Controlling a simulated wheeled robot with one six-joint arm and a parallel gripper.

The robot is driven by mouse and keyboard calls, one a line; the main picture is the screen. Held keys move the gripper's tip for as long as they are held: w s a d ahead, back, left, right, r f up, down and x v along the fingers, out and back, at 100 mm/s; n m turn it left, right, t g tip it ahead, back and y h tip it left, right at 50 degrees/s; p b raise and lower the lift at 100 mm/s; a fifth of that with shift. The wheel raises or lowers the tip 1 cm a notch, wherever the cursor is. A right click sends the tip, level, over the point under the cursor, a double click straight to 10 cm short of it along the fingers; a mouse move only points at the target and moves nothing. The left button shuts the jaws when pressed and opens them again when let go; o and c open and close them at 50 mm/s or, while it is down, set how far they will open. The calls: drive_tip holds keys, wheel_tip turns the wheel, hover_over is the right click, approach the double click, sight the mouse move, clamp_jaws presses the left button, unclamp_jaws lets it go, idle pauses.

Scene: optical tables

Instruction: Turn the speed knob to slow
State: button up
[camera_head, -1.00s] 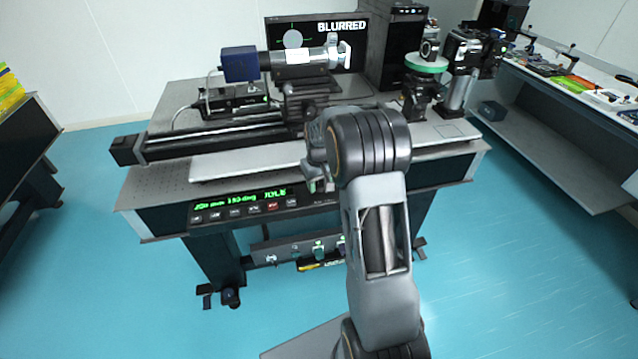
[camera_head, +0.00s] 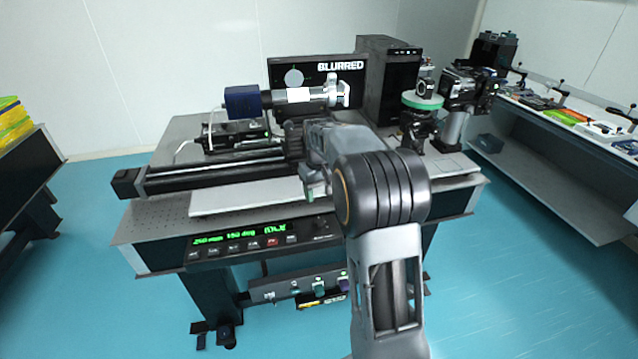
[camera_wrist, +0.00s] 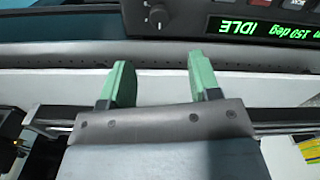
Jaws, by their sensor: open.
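The speed knob (camera_wrist: 158,15) is a small dark round knob on the black control panel, at the top of the wrist view. In the head view the knob (camera_head: 320,223) sits at the panel's right end. My gripper (camera_wrist: 158,80) is open and empty, its two green fingers apart and pointing toward the panel. The knob lies beyond the fingertips, roughly in line with the gap, not between them. In the head view my gripper (camera_head: 309,187) is above the table's front edge, largely hidden by my arm.
The panel's green display (camera_wrist: 265,27) reads IDLE, with a row of buttons beside it. The optical table (camera_head: 150,225) carries a rail, a camera tube (camera_head: 290,97) and a black box (camera_head: 387,80). A monitor (camera_head: 312,72) shows BLURRED. Other knobs (camera_head: 320,287) sit below.

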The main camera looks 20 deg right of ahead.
drive_tip(key=shift+r, duration=1.6)
drive_tip(key=s+a+t, duration=0.1)
drive_tip(key=s+a, duration=0.2)
drive_tip(key=s, duration=0.4)
drive_tip(key=s+a+t, duration=0.1)
drive_tip(key=s+a, duration=0.3)
drive_tip(key=s, duration=0.4)
drive_tip(key=s+a+f+t, duration=0.1)
drive_tip(key=s+a, duration=0.3)
drive_tip(key=s, duration=0.3)
drive_tip(key=shift+s+t, duration=0.15)
drive_tip(key=shift+t, duration=0.15)
drive_tip(key=shift+f, duration=0.1)
